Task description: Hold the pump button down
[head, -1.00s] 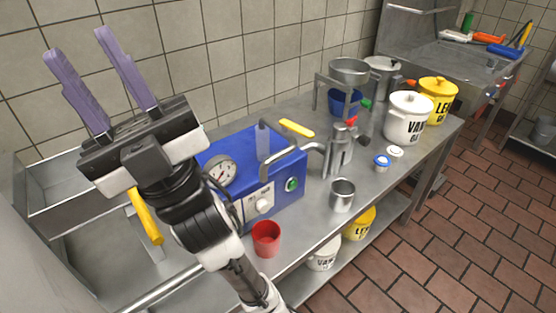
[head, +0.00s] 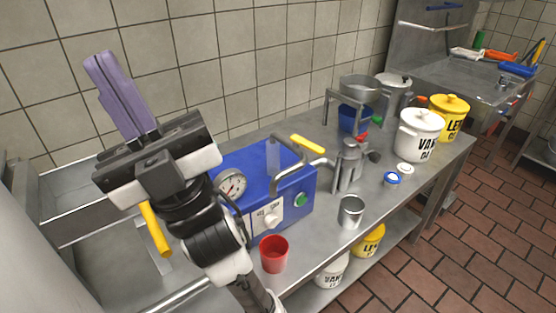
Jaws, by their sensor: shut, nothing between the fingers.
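A blue pump box (head: 245,165) stands on the steel table, with a round dial gauge (head: 230,184) and a white knob (head: 271,221) on it. A round green button (head: 301,200) is on the front face, right of the knob; whether it is pressed cannot be told. My gripper (head: 97,56) is raised at the left, its purple fingers together, shut and empty, pointing up. It is well apart from the button. My arm hides the left part of the box.
A red cup (head: 274,253) and a metal cup (head: 351,211) stand at the table's front edge. A metal dispenser (head: 348,165) is right of the box. White (head: 418,135) and yellow (head: 451,118) pots stand farther right. A yellow handle (head: 155,229) shows at the left.

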